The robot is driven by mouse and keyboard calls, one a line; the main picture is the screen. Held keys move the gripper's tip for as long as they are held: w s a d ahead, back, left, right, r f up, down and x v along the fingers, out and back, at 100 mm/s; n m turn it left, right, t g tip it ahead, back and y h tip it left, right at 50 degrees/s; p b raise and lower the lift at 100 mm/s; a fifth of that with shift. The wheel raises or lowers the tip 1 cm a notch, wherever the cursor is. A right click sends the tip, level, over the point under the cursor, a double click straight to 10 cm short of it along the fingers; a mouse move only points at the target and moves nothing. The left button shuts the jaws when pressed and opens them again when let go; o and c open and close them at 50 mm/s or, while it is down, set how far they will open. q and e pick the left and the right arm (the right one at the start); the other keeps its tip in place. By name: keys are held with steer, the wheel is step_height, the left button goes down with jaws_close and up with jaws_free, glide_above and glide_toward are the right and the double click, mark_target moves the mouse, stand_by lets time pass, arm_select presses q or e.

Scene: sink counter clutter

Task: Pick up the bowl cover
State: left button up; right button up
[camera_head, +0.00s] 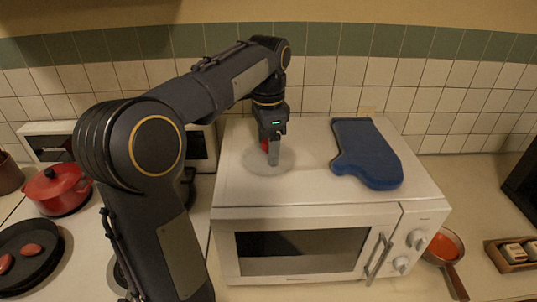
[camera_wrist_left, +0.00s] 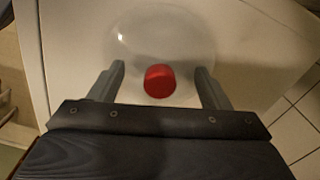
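The bowl cover (camera_head: 256,163) is a clear, low round lid with a red knob. It lies on top of the white microwave (camera_head: 232,190), towards its left side. In the left wrist view the cover (camera_wrist_left: 150,40) shows as a faint clear disc, with the red knob (camera_wrist_left: 159,83) near the middle of the picture. My left gripper (camera_head: 273,158) points down over the cover. In the left wrist view its two fingers (camera_wrist_left: 161,69) are apart, one on each side of the knob, with a gap on both sides. My right gripper is not in view.
A blue oven mitt (camera_head: 370,155) lies on the microwave, right of the cover. A red pot (camera_head: 58,190) and a dark pan (camera_head: 30,255) are at the left. A small pan with red contents (camera_head: 443,247) and a wooden box (camera_head: 513,254) are at the right.

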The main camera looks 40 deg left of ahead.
arm_select(q)
steer(key=shift+s+f, duration=0.1)
steer(key=shift+f, duration=0.05)
steer(key=c, duration=1.4)
